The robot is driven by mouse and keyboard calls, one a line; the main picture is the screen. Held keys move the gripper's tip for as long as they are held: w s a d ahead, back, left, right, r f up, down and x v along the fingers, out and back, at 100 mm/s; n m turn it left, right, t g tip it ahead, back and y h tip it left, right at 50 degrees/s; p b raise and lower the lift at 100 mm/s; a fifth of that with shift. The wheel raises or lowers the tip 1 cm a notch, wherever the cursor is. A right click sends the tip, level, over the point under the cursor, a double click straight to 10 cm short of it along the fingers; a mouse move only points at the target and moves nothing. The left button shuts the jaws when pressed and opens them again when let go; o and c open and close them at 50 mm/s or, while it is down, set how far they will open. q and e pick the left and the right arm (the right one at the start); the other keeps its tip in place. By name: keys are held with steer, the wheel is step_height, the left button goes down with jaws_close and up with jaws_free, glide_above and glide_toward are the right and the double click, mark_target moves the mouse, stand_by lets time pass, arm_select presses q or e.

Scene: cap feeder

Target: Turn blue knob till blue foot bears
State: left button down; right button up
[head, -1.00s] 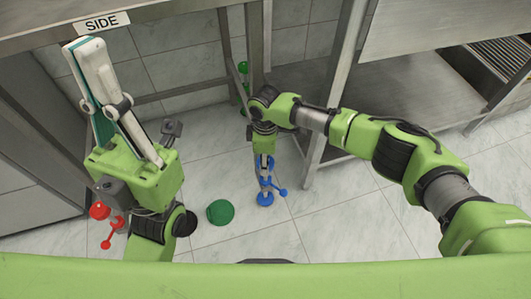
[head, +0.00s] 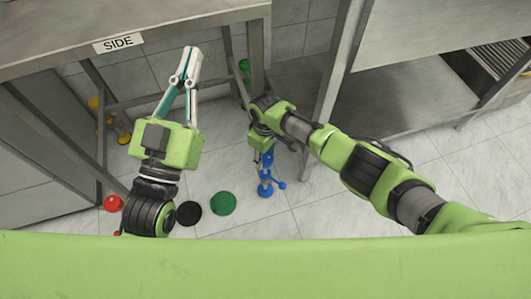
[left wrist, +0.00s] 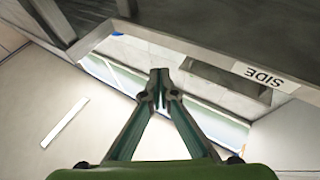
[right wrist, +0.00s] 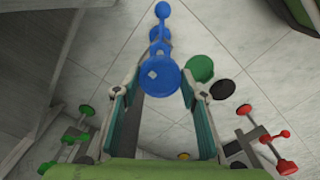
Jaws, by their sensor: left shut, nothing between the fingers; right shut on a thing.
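The blue knob (right wrist: 158,75) is a round disc with a pale mark, between the fingertips of my right gripper (right wrist: 160,70). In the head view my right gripper (head: 265,150) points down at the top of the blue assembly. Below it the blue foot (head: 265,190) is low by the floor, with a small blue ball-ended lever (head: 281,185) beside it. I cannot tell whether the foot touches the floor. My left gripper (head: 190,52) is shut and empty, fingers pointing away near the bench edge. It also shows in the left wrist view (left wrist: 160,84).
A green disc (head: 223,203) and a black disc (head: 188,213) lie on the floor left of the blue foot. Red (head: 113,203), yellow (head: 124,138) and green (head: 243,65) parts are by the frame legs. The bench (head: 200,22) bears a SIDE label. A steel shelf (head: 400,105) stands right.

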mark_target(265, 158)
steer(key=m+p, duration=0.2)
steer(key=m, duration=0.2)
steer(key=shift+a+r, duration=0.15)
steer(key=m+p, duration=0.1)
steer(key=m, duration=0.5)
steer(key=shift+m+p, duration=0.3)
steer(key=shift+p, duration=0.1)
arm_select(q)
steer(key=s+a+f+g+y, duration=0.2)
steer(key=f+g, duration=0.4)
steer(key=f, duration=0.4)
steer(key=s+a+f+g+y, duration=0.2)
steer(key=f+g, duration=0.3)
steer(key=f, duration=0.6)
steer(key=shift+s+f+g, duration=0.2)
steer(key=shift+f+g, duration=0.1)
steer(key=shift+g, duration=0.1)
arm_select(e)
steer(key=shift+w+m, duration=0.1)
steer(key=shift+m, duration=1.4)
arm_select(q)
steer(key=shift+a, duration=0.1)
arm_select(e)
steer(key=o, duration=0.8)
steer(key=shift+w, duration=0.1)
arm_select(q)
steer(key=shift+s, duration=0.1)
arm_select(e)
step_height(265, 158, up, 12)
